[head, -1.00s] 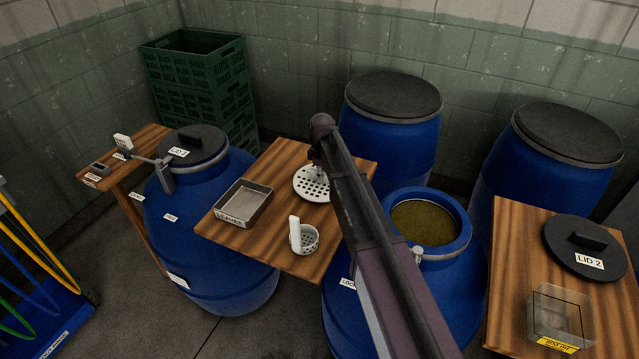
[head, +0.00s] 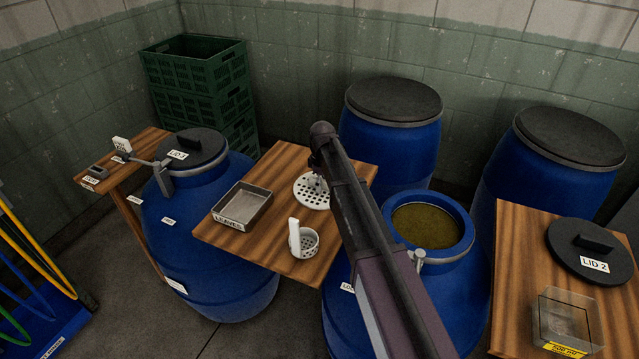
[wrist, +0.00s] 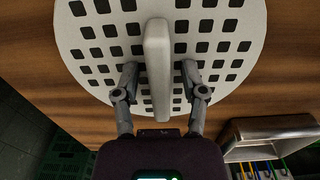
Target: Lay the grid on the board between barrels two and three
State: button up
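The grid (head: 307,199) is a round white plate with square holes and a raised bar handle. In the head view it is over the back right of the wooden board (head: 282,160), apparently flat on it. In the wrist view the grid (wrist: 85,50) fills the upper middle, with its handle (wrist: 157,60) upright between my fingers. My gripper (wrist: 158,72) is open astride the handle, with a gap on each side. In the head view my arm hides part of the grid and most of my gripper.
The board also bears a metal tray (head: 268,200) labelled LEAVES and a small white perforated cup (head: 305,243). An open barrel (head: 465,240) of murky liquid stands right of it, a lidded blue barrel (head: 205,245) left. Lid 2 (head: 565,250) and a clear box (head: 565,320) lie on the right-hand board.

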aim_at(323, 181)
jog(key=shift+r, duration=0.15)
notch_tip(323, 181, up, 12)
jog(key=p, duration=1.2)
dwell(0.4)
dwell(0.6)
jog(key=shift+s, duration=0.1)
jog(key=s+d+m, duration=0.4)
jog(key=s+d, duration=0.3)
jog(key=s, duration=0.1)
jog(key=s+d+m, duration=0.5)
jog(key=s+d, duration=0.3)
jog(key=s, duration=0.1)
jog(key=s+d+m, duration=0.5)
jog(key=s+d, duration=0.2)
jog(key=s, duration=0.2)
jog(key=shift+d, duration=0.25)
